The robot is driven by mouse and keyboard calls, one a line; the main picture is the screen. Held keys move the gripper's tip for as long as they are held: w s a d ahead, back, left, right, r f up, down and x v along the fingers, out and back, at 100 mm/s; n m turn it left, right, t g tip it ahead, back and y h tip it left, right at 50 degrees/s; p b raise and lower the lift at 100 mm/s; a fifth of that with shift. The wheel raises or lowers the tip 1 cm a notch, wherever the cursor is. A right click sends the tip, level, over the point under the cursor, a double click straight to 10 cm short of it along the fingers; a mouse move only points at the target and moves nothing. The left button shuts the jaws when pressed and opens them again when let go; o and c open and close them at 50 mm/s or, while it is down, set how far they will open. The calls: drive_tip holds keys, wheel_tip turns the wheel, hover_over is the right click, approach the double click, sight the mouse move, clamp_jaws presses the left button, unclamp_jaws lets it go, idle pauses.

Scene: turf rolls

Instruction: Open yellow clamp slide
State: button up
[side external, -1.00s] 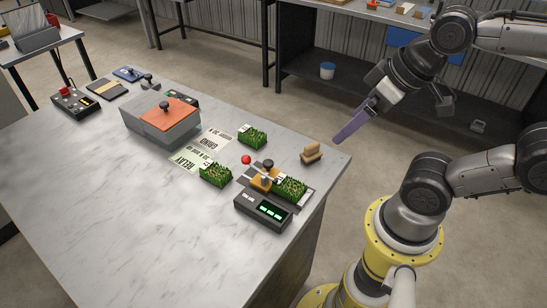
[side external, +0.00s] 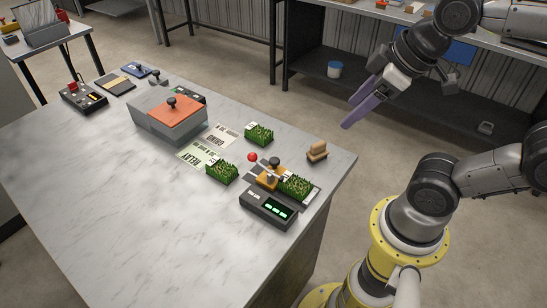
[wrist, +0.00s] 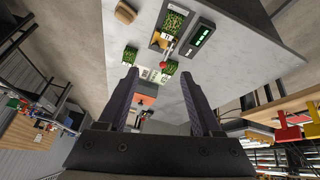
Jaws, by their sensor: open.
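A black knob (side external: 274,161) and a red ball (side external: 252,157) stand beside the slide. A turf piece (side external: 299,187) lies in the fixture, right of the slide. My gripper (side external: 350,113) is open and empty, high up and right of the table, well apart from the slide. Its two purple fingers are spread in the wrist view (wrist: 159,73).
Two more turf pieces (side external: 222,172) (side external: 259,134) lie near printed cards (side external: 198,154). A wooden block (side external: 317,151) stands near the right edge. A grey box with an orange lid (side external: 170,112) stands further back. The table's front left is clear.

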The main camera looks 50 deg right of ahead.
drive_tip(key=w+r+n+g, duration=0.1)
drive_tip(key=w+n, duration=0.2)
drive_tip(key=w, duration=0.3)
drive_tip(key=n+g, duration=0.3)
drive_tip(key=g, duration=0.2)
hover_over(274, 159)
wheel_tip(274, 159, down, 10)
wheel_tip(274, 159, down, 14)
drive_tip(key=shift+s+f, duration=0.1)
drive_tip(key=shift+c, duration=0.2)
clamp_jaws()
idle(0.5)
